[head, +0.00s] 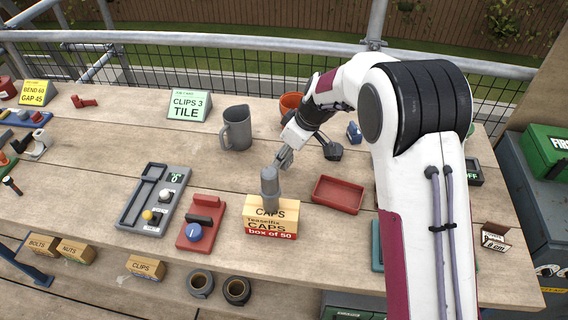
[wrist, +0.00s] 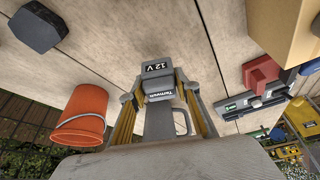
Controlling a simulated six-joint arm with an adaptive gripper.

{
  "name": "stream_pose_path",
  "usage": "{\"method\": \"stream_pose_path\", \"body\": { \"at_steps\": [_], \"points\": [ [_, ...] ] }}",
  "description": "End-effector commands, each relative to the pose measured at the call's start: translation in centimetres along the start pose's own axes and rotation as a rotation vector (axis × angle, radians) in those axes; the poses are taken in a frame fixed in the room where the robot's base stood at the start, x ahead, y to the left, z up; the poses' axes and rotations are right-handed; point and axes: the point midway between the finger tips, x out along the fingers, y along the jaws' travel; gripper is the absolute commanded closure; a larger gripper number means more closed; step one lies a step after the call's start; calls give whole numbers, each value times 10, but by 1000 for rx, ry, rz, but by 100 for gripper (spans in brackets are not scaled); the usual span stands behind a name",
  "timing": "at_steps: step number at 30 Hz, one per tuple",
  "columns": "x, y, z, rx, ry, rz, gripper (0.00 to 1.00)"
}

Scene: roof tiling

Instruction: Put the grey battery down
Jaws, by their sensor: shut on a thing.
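My gripper (head: 282,160) is shut on the grey battery (head: 270,187). In the head view the battery hangs below the fingers, in front of part of the cardboard caps box (head: 257,226). In the wrist view the battery (wrist: 157,82), marked 12 V, sits between the two fingers of my gripper (wrist: 160,100). Whether its lower end touches the box or the bench cannot be told.
On the wooden bench (head: 110,160), a red tray (head: 338,195) lies right of the box. A grey jug (head: 237,128) and an orange pot (wrist: 80,115) stand farther back.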

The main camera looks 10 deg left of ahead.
Motion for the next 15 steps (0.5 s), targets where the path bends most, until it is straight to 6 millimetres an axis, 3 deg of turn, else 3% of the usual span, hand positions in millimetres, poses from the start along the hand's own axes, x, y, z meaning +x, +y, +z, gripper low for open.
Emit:
{"method": "stream_pose_path", "body": {
  "at_steps": [7,15],
  "points": [
    [2,0,1,0,0,0,96],
    [25,0,11,0,-1,-1,96]
  ]
}}
